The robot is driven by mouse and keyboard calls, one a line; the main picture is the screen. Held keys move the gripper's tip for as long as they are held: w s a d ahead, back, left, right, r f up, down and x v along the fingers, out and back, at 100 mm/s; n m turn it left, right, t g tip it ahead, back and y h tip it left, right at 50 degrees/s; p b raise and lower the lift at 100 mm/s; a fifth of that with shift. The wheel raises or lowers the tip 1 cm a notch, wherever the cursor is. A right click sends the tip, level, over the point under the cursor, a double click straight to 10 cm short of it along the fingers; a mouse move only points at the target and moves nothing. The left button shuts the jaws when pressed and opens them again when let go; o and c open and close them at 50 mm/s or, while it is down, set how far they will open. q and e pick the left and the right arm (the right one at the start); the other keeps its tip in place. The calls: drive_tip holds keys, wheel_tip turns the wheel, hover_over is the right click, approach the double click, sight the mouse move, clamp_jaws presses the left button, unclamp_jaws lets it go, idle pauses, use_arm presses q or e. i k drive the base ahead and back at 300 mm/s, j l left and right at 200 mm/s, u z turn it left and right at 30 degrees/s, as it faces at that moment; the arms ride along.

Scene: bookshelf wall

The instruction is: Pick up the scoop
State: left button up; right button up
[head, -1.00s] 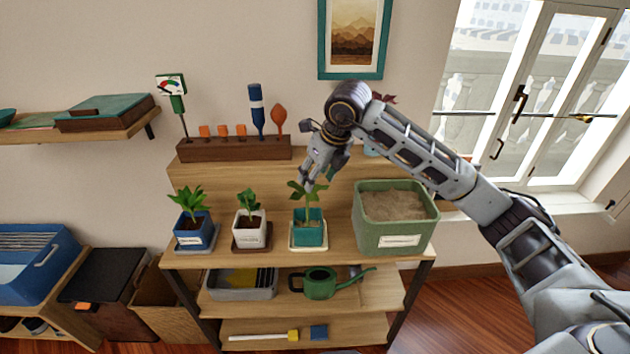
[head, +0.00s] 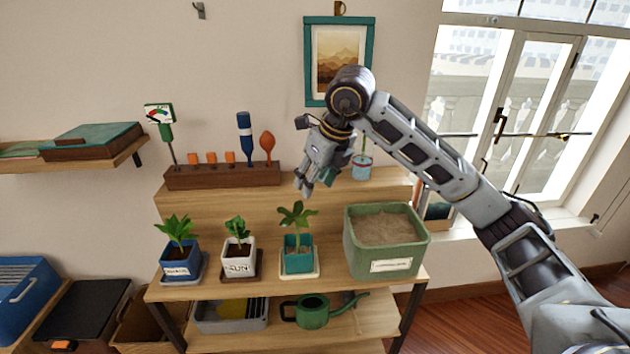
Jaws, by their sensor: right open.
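A dark wooden rack (head: 222,176) on the upper tier holds upright tools. One has a blue handle with a white band (head: 245,138); another has an orange rounded head (head: 267,142). Either might be the scoop; I cannot tell which. My right gripper (head: 314,186) is open and empty, pointing down. In the picture it is to the right of the rack and just above the leafy plant in the teal pot (head: 297,261). The fingers appear apart from the leaves. My left gripper is not in view.
A blue pot (head: 180,266) and a white pot (head: 238,262) with plants stand left of the teal pot. A green soil bin (head: 386,250) stands right. A light blue cup (head: 362,170) is beside my gripper. A green watering can (head: 313,312) sits on the lower shelf.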

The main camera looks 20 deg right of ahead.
sight(348, 295)
drive_tip(key=z, duration=1.1)
